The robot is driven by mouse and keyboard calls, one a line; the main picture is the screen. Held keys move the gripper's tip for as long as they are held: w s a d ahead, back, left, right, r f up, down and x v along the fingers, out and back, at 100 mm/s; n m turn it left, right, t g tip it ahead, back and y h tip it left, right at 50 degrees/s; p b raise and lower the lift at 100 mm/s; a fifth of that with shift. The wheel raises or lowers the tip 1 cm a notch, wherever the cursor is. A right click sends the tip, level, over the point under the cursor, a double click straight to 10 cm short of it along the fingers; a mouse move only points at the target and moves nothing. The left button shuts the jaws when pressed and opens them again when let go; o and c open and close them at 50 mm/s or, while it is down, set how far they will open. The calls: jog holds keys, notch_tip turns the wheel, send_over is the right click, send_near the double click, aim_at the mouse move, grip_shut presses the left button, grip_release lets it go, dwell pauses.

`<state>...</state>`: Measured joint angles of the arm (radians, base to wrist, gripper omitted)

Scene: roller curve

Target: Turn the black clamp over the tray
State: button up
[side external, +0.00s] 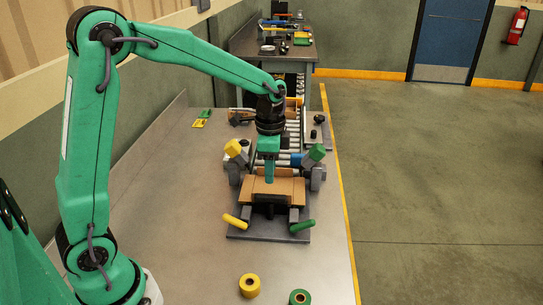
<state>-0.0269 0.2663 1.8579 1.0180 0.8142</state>
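My gripper (269,172), with teal fingers, points down over the tan tray (287,187) on the fixture. From this side I cannot tell whether its fingers are open or shut, or whether they touch the tray. Dark and grey clamp parts stand around the tray. A yellow-ended part (233,148) is at its upper left and a green-ended part (317,153) at its upper right. A yellow handle (237,222) and a green handle (302,226) stick out in front. I cannot tell which part is the black clamp.
A dark base plate (262,231) lies under the fixture on the metal bench. Metal rollers (293,140) run behind it. Yellow tape (249,286) and green tape (299,297) stand at the front. The bench (180,210) is clear to the left.

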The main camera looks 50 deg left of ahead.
aim_at(270, 196)
jog(key=shift+f, duration=0.1)
jog(key=shift+f, duration=3.8)
jog(key=shift+c, duration=0.5)
grip_shut()
